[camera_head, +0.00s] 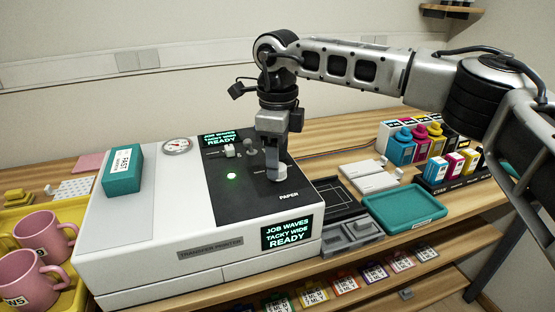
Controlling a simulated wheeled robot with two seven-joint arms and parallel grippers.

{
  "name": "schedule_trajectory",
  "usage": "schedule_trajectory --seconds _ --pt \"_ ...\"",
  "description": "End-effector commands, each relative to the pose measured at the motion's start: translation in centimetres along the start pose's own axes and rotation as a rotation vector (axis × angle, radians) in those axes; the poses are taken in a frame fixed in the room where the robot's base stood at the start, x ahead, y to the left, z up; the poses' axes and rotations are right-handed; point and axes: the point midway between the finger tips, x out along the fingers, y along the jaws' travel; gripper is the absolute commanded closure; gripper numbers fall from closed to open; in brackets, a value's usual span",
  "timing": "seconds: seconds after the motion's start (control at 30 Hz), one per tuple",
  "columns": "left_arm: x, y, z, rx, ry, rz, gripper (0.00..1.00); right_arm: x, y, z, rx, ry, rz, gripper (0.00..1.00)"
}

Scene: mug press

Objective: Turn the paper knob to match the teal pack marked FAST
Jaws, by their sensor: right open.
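The teal pack (121,180) with a white label reading FAST lies on the left part of the white transfer printer's top (160,215). On the printer's black panel, the label PAPER (289,196) sits just in front of my right gripper (276,174). My right gripper points down, open, low over the spot where the paper knob sits. The gripper hides most of that knob, so I cannot tell its pointing direction or whether the fingers touch it. My left gripper is not in view.
The front screen (286,233) reads JOB WAVES, TACKY WIDE, READY. Another knob (229,151) and a lit green button (232,176) are on the panel. A gauge (176,146) is behind. A teal tray (404,208) and ink bottles (402,148) stand right; pink mugs (45,236) left.

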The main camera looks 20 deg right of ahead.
Motion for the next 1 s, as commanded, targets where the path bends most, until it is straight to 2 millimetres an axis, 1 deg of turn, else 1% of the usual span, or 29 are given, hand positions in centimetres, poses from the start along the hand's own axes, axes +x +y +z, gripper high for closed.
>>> schedule_trajectory --seconds 0.03,0.17,0.43,0.47,0.5,0.57,0.6,0.63,0.87,1.0 --pt "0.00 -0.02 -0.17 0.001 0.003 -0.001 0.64 0.47 0.00 -0.01 0.000 -0.001 0.000 0.46" --pt "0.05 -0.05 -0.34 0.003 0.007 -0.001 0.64 1.21 -0.01 -0.02 0.000 0.000 0.000 0.46" --pt "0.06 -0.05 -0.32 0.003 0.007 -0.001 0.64 1.36 -0.01 0.00 0.000 -0.001 -0.001 0.46" --pt "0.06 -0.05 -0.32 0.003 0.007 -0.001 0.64 1.35 -0.01 0.00 0.000 -0.001 -0.001 0.49" --pt "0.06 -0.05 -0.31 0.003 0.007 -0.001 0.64 1.35 -0.01 0.00 0.000 -0.001 -0.001 0.60" --pt "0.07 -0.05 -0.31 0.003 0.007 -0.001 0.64 1.34 -0.01 0.00 0.000 -0.001 -0.001 0.77" --pt "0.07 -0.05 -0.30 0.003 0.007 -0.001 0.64 1.33 -0.01 0.01 0.000 -0.001 -0.001 0.88" --pt "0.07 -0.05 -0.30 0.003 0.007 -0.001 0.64 1.33 -0.01 0.01 0.000 -0.001 -0.001 0.91" --pt "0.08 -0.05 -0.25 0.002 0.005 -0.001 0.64 1.30 -0.01 0.02 0.010 -0.001 -0.001 0.91" --pt "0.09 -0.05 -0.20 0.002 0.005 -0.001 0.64 1.28 -0.01 0.02 0.048 -0.001 -0.001 0.91"
